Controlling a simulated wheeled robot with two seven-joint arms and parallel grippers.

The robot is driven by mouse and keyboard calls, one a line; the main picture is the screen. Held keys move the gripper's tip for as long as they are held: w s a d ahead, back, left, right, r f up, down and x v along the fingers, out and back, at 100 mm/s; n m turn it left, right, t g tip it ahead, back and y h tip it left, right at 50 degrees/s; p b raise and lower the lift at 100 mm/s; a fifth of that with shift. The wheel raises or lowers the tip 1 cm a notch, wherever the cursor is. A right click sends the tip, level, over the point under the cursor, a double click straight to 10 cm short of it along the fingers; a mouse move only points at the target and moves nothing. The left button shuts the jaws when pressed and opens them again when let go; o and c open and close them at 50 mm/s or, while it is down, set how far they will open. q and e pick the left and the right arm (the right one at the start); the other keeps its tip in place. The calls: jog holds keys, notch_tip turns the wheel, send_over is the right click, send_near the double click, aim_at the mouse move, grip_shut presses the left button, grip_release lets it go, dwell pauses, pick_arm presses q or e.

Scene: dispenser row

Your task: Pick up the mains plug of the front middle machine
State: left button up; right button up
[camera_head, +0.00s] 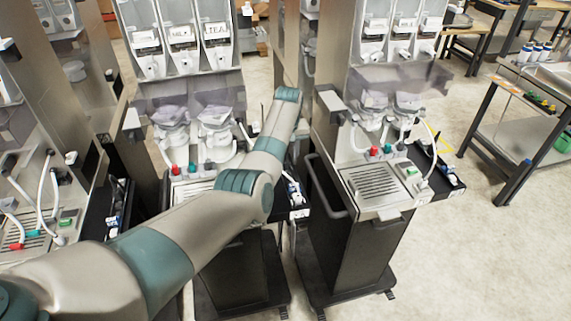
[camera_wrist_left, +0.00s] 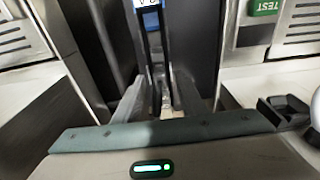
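The front middle machine (camera_head: 187,88) stands left of centre in the head view, partly covered by my left arm. My left arm crosses it and reaches into the gap beside the right machine (camera_head: 342,165); its fingers are hidden in that view. In the left wrist view my left gripper (camera_wrist_left: 160,98) has its two grey fingers apart, between dark upright panels. A small pale piece (camera_wrist_left: 165,103) shows between the fingers; I cannot tell whether it is the mains plug or whether it is touched. No plug is clearly recognisable. My right gripper is not in view.
Dark side trays with small items flank the machines, such as the right one (camera_head: 438,168). Open floor (camera_head: 470,260) lies at the right.

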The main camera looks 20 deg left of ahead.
aim_at(286, 160)
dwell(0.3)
pick_arm(q)
grip_shut()
jog(key=shift+r, duration=0.15)
notch_tip(286, 160, up, 10)
jog(key=b, duration=0.3)
jog(key=shift+b, duration=0.35)
jog(key=shift+r+p, duration=0.9)
jog(key=shift+p, duration=0.3)
dwell(1.3)
jog(key=shift+r, duration=0.1)
